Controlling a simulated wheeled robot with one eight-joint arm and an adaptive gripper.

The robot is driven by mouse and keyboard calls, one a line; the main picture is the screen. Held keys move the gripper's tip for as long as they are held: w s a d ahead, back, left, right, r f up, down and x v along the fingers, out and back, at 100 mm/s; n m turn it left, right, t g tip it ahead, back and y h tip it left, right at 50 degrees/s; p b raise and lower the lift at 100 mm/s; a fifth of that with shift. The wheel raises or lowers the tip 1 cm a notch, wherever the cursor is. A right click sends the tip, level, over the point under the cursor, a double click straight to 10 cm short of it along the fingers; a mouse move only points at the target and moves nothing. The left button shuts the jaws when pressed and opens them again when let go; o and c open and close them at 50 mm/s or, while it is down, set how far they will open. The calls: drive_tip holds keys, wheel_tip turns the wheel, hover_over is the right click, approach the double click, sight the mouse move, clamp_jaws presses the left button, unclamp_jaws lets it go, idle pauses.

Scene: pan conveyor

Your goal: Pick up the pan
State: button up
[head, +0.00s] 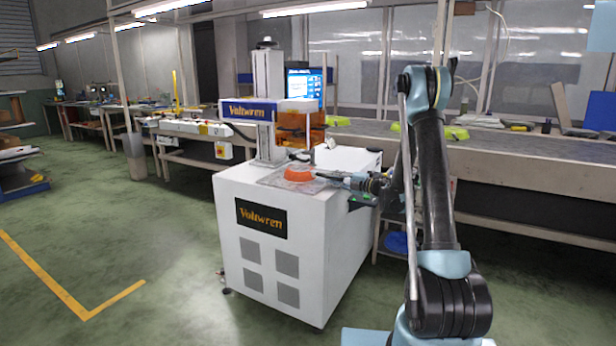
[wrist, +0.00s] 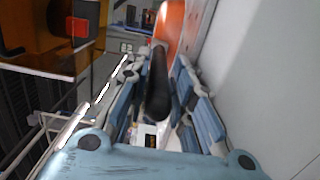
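The orange pan (head: 298,173) sits on the flat top of the white Voltwren machine in the head view, its handle side toward my gripper (head: 333,179). My gripper reaches in from the right at about the pan's height. In the wrist view, the orange pan body (wrist: 169,28) shows at the top and its dark handle (wrist: 158,85) runs down between the two fingers of my gripper (wrist: 160,78). The fingers stand apart on both sides of the handle, with narrow gaps visible. The handle is mostly hidden by the gripper in the head view.
The white machine (head: 264,255) has a column and an orange-tinted guard (head: 300,130) behind the pan. A long grey conveyor (head: 530,155) with green items runs behind on the right.

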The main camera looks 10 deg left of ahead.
drive_tip(key=shift+w+a, duration=0.1)
drive_tip(key=shift+a, duration=0.15)
clamp_jaws()
drive_tip(key=shift+r, duration=0.1)
